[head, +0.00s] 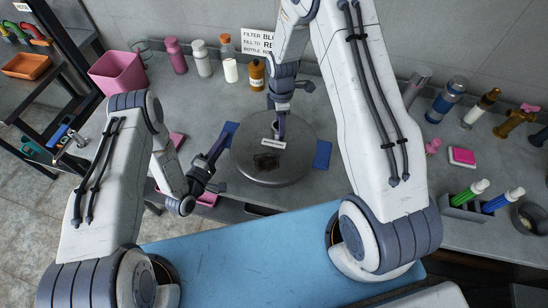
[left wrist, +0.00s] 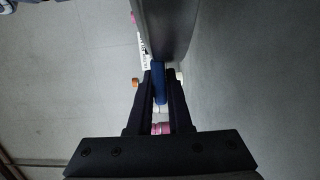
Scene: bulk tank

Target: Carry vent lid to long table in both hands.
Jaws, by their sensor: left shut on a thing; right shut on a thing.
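The vent lid (head: 288,172) is a round grey disc with a dark square patch and a small white label on top. A blue grip (head: 322,155) sticks out at its right and another blue grip (head: 229,133) at its left. My left gripper (head: 222,143) is shut on the left grip; the left wrist view shows its fingers around the blue grip (left wrist: 159,84), beside the lid's dark edge (left wrist: 172,25). My right gripper (head: 279,128) reaches down at the lid's far rim and is shut on the lid; its exact hold is hard to see. I cannot tell the lid's height above the grey worktop.
A pink bin (head: 118,72), several bottles (head: 203,58) and a white sign (head: 259,42) stand behind on the grey worktop (head: 318,105). More bottles and a pen holder (head: 464,207) are at right. A blue surface (head: 240,238) lies in front. A dark shelf rack is at left.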

